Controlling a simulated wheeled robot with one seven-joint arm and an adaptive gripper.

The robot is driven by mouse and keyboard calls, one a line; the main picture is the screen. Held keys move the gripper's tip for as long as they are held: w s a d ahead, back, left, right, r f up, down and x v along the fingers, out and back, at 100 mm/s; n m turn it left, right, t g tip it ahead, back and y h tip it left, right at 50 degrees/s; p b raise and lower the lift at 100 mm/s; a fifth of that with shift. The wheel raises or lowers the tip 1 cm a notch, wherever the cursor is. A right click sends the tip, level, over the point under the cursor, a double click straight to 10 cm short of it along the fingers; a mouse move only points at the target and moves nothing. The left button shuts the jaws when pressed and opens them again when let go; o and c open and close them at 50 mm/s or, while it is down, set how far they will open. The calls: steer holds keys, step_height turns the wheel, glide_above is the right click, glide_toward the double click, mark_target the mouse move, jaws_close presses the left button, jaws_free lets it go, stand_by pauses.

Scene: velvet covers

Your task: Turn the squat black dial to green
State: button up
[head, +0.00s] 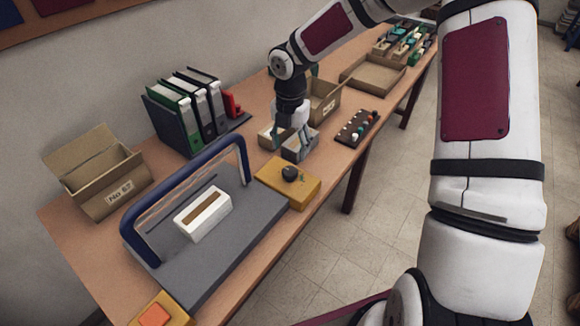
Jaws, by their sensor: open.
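The squat black dial (290,173) sits on top of a yellow box (273,182) near the table's front edge, just right of the grey machine. A small green mark (302,178) shows on the box to the right of the dial. Any other marks are too small to tell. My gripper (296,140) is open and points down. In the picture it is above and behind the dial, over small open boxes, and apart from the dial. Its fingertips are partly hard to make out against these boxes.
A grey machine (262,215) with a blue arched handle (185,187) fills the table's near part. A yellow box with an orange top (154,316) lies at the near end. A dark pegboard (350,132), binders (190,112) and cardboard boxes (92,173) surround these.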

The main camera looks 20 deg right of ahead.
mark_target(290, 171)
step_height(290, 171, down, 9)
steer(key=shift+r+p, duration=0.15)
steer(key=shift+p, duration=0.15)
steer(key=shift+c, duration=0.5)
steer(key=c, duration=1.1)
